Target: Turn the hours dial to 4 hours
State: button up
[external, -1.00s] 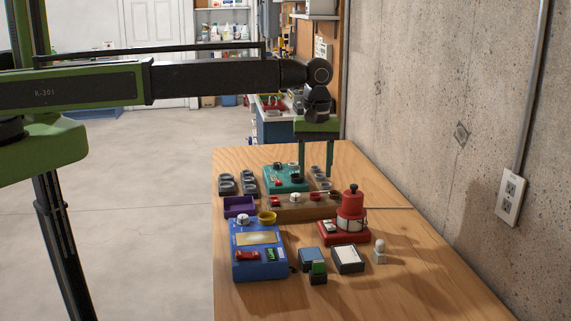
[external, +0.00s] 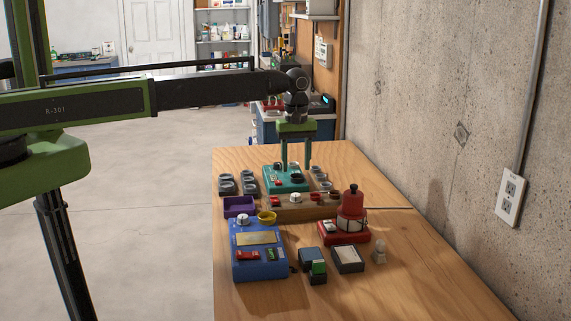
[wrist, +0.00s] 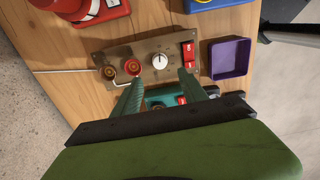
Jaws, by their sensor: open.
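A white dial (wrist: 159,60) sits on a metal-faced panel (wrist: 118,52) between a red knob and a red rocker switch. The dial (external: 295,198) also shows in the external view, on the low panel at mid-table. Its marks are too small to read, and I cannot tell its setting. Another white knob (external: 242,219) sits on the blue box, so which one is the hours dial is not certain. My gripper (external: 296,168) points down, open and empty, above the teal box behind the panel. In the wrist view its fingertips (wrist: 159,80) appear just below the dial, apart from it.
The teal box (external: 285,179) is under my gripper, with grey cups (external: 227,187) beside it. A red lamp-like device (external: 351,220), a purple tray (external: 240,206) and the blue box (external: 259,262) stand nearer. A concrete wall (external: 430,120) bounds the right side. The table's front right is clear.

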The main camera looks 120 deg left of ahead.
aim_at(296, 194)
notch_tip(296, 194, down, 10)
jog(key=b, duration=0.8)
jog(key=shift+r, duration=0.2)
grip_shut()
